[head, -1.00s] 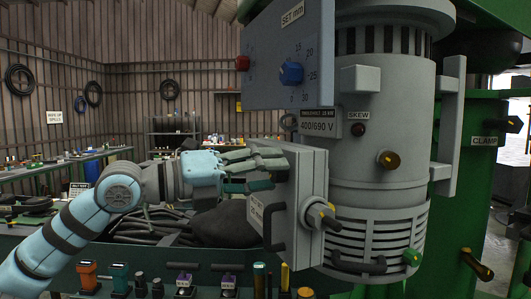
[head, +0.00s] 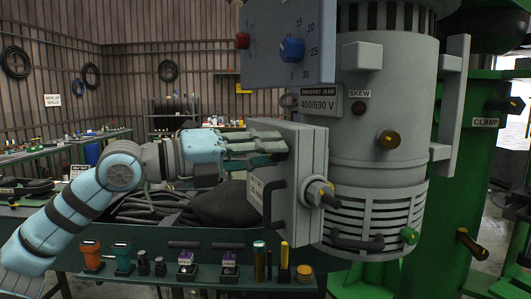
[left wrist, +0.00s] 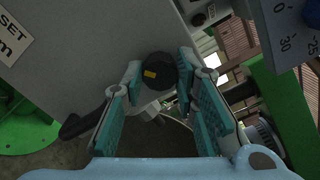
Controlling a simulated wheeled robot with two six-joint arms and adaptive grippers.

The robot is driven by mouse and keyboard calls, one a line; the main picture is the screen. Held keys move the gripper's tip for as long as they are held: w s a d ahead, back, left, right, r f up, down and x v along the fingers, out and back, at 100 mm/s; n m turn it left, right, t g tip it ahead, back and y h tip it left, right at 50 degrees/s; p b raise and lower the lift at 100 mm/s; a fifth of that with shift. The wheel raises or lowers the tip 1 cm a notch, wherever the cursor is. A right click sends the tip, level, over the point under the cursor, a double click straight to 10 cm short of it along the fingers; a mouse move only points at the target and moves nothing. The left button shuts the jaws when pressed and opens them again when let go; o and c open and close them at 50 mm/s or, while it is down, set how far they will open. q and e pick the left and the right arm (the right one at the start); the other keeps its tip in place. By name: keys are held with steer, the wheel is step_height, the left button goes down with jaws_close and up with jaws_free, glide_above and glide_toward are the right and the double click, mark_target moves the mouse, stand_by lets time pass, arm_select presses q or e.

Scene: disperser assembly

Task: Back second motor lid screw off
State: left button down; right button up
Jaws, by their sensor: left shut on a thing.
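The motor lid (head: 312,170) is a grey box cover on the side of the grey motor (head: 385,120), with a dark handle on its face. My left gripper (head: 284,148) reaches the lid's face from the left. In the left wrist view, a round dark screw head (left wrist: 159,72) with a yellow mark sits against the grey lid face (left wrist: 90,55). It lies between the fingertips of my left gripper (left wrist: 160,82), which is shut on it. In the head view the fingers hide this screw. My right gripper is not in view.
A panel with a blue dial (head: 291,49) hangs just above the lid. Below, a green bench (head: 215,274) carries several small tools. Black cables (head: 155,205) lie behind my arm.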

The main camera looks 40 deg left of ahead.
arm_select(q)
steer(key=n, duration=0.4)
steer(key=shift+n, duration=0.3)
steer(key=n, duration=0.5)
steer(key=shift+f+n, duration=0.1)
steer(key=shift+n, duration=0.2)
steer(key=n, duration=1)
steer(key=shift+b, duration=0.3)
steer(key=shift+n, duration=0.4)
steer(key=c, duration=1.3)
jaws_free()
